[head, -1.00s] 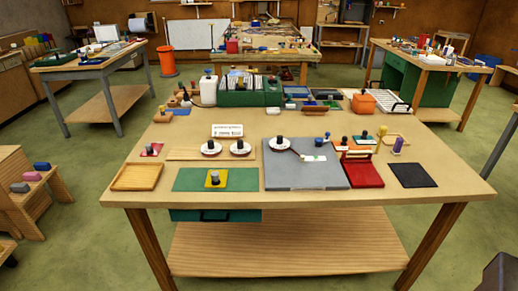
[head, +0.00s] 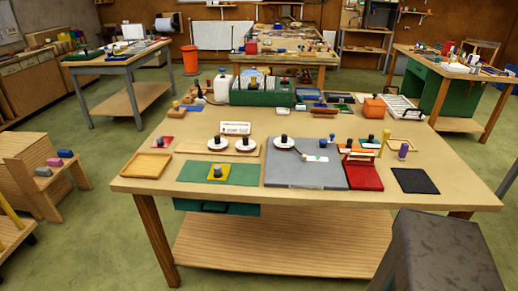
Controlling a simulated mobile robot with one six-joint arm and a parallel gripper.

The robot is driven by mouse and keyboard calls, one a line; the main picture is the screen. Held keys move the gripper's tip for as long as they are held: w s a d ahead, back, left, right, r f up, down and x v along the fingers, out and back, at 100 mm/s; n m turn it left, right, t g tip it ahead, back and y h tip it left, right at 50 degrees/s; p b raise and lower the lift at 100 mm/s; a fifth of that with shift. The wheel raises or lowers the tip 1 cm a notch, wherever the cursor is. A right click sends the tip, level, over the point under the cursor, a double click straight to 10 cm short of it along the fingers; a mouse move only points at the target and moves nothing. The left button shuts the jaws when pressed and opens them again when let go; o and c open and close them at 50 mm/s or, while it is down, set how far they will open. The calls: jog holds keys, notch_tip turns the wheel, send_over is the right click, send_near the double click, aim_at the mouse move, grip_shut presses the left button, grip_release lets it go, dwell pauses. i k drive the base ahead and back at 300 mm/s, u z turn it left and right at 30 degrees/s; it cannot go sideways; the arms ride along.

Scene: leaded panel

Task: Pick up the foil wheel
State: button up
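Three white discs with dark knobs stand on the middle workbench (head: 480,200), and I cannot tell for certain which is the foil wheel. The left disc (head: 212,147) and the middle disc (head: 240,147) are side by side on a long wooden strip. The right disc (head: 281,146) is at the upper left corner of the grey board (head: 300,175), with a small white strip beside it. A white label card (head: 235,128) stands behind the left pair; its text is too small to read. My gripper is not in view.
A green mat (head: 193,172) with a yellow block, a wooden tray (head: 148,165), a red tray (head: 362,178) and a black mat (head: 415,181) lie near the front edge. A green file box (head: 268,98) and a white bottle (head: 221,86) stand at the back.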

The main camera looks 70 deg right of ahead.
aim_at(283, 144)
jog(key=u, duration=0.65)
jog(key=k, duration=1.45)
jog(key=z, duration=1)
jog(key=i, duration=1.2)
jog(key=u, duration=0.15)
